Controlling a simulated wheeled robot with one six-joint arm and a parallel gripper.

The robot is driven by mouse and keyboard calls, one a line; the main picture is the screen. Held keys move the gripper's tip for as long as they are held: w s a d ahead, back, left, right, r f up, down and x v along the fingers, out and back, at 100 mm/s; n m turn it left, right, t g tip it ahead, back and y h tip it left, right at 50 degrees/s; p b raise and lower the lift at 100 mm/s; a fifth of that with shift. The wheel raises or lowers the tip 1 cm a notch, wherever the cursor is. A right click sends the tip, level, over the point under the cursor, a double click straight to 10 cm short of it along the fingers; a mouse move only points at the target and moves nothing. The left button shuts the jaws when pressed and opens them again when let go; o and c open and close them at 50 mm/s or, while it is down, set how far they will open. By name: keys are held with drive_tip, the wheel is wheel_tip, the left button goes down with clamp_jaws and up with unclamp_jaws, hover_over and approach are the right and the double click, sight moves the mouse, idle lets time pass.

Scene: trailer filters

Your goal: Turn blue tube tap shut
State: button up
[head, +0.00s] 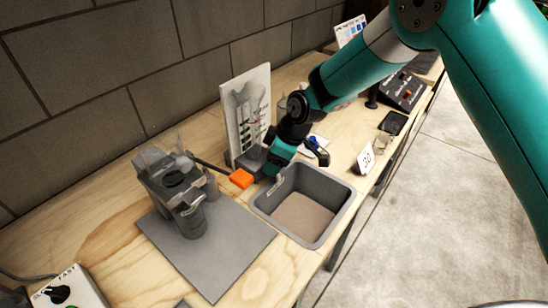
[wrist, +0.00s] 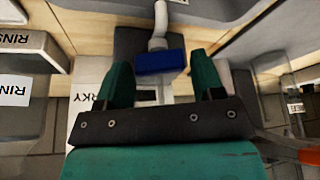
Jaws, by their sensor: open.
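The blue tap (wrist: 160,61) shows in the wrist view as a dark blue block under a pale tube (wrist: 158,25). My gripper (wrist: 160,72) is open, with one teal finger on each side of the tap. The tap lies a little beyond and between the fingertips; I cannot tell whether either finger touches it. In the head view a small blue piece (head: 312,140) shows beside the end of my arm, which hides much of that spot.
A grey open bin (head: 340,215) stands in front of the arm. A grey apparatus (head: 172,185) on a mat and an orange block (head: 241,179) are to the left. An upright panel (head: 243,105) stands behind. A "30" card (head: 366,159) is to the right.

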drive_tip(key=shift+f, duration=0.1)
drive_tip(key=shift+c, duration=0.4)
drive_tip(key=c, duration=0.6)
drive_tip(key=m+t+b, duration=0.1)
drive_tip(key=m, duration=0.1)
drive_tip(key=shift+a+f+m, duration=0.1)
drive_tip(key=shift+m, duration=0.3)
drive_tip(key=shift+m+t+h+b, duration=0.3)
drive_tip(key=shift+m+t+h, duration=0.1)
drive_tip(key=shift+m, duration=0.8)
drive_tip(key=o, duration=0.7)
drive_tip(key=shift+r, duration=0.2)
